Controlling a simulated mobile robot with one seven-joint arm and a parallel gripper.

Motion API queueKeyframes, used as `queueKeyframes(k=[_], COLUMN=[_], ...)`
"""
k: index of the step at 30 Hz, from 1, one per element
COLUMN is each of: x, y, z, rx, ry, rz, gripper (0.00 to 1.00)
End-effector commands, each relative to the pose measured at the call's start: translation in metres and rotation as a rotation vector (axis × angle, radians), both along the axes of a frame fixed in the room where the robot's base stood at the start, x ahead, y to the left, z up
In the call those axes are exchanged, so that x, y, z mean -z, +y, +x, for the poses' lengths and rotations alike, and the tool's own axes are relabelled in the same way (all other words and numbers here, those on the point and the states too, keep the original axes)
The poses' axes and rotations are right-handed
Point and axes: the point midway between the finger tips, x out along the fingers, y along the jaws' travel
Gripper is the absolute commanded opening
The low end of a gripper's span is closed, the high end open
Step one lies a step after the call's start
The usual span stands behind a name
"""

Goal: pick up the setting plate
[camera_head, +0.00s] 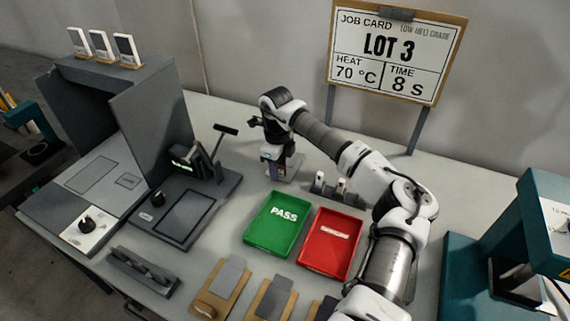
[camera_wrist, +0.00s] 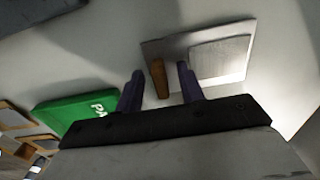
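What looks like the setting plate is a flat grey plate (camera_wrist: 178,45) in the upper middle of the wrist view. It carries a paler raised block (camera_wrist: 220,58) and an upright brown peg-like handle (camera_wrist: 159,80). My gripper (camera_wrist: 160,70) is open, with its two dark fingers on either side of the handle and a visible gap to each. In the head view my gripper (camera_head: 273,172) points down at the back of the table, and part of the grey plate (camera_head: 293,170) shows beside it. The arm and gripper hide the rest of the plate there.
A green PASS tray (camera_head: 272,238) and a red tray (camera_head: 318,259) lie in front. Small pieces in a dark holder (camera_head: 338,194) stand to the right of the plate. A grey machine (camera_head: 150,130) is at left, a job card board (camera_head: 392,50) behind, a teal machine (camera_head: 505,250) at right.

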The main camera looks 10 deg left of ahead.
Motion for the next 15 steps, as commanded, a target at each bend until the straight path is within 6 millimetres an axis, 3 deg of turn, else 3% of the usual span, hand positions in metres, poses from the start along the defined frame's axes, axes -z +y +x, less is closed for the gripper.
queueKeyframes(k=[2,9,15], x=[0.0000,-0.0003,-0.0008], y=[0.0000,0.0000,0.0001], z=[0.0000,-0.0001,0.0000], rx=[0.000,0.000,0.000], ry=[0.000,0.000,0.000], rz=[0.000,0.000,0.000], gripper=[0.32,0.00,0.00])
